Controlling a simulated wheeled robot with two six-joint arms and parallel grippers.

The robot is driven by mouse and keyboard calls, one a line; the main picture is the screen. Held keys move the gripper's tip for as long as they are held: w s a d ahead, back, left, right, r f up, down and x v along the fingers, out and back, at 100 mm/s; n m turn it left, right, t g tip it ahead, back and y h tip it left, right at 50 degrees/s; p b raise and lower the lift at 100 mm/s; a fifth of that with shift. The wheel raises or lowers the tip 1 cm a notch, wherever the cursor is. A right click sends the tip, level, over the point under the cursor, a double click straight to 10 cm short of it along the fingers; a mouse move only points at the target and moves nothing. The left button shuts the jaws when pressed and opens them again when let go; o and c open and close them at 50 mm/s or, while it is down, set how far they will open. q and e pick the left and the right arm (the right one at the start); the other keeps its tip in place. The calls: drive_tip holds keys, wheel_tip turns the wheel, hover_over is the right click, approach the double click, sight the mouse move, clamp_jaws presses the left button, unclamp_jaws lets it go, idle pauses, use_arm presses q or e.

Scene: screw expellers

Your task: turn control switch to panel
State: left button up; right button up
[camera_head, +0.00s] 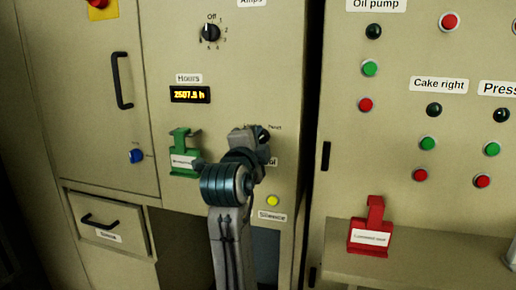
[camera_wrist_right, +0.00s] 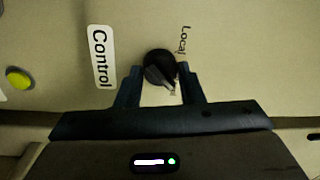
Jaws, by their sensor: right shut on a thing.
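The control switch (camera_wrist_right: 158,67) is a round black knob with a grey pointer, in the wrist view. Its pointer slants down and to the right there, towards the palm of my gripper. My right gripper (camera_wrist_right: 160,72) has one finger on each side of the knob and is shut on it. A "Control" label (camera_wrist_right: 101,56) is left of the knob and a "Local" marking (camera_wrist_right: 184,40) is at its upper right. In the head view my right gripper (camera_head: 262,138) is at the cabinet front and mostly covers the switch and its labels. My left gripper is not in view.
A yellow button (camera_head: 272,201) sits below the switch. A green tagged holder (camera_head: 184,155) is on the panel to the left. The hours display (camera_head: 190,94) and a rotary selector (camera_head: 210,32) are above. A red tagged holder (camera_head: 371,229) stands at the right, by a ledge.

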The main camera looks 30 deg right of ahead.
drive_tip(key=shift+r, duration=0.25)
drive_tip(key=o, duration=0.8)
drive_tip(key=shift+w, duration=0.1)
drive_tip(key=shift+o, duration=0.9)
drive_tip(key=shift+w+f, duration=0.1)
drive_tip(key=shift+f, duration=0.1)
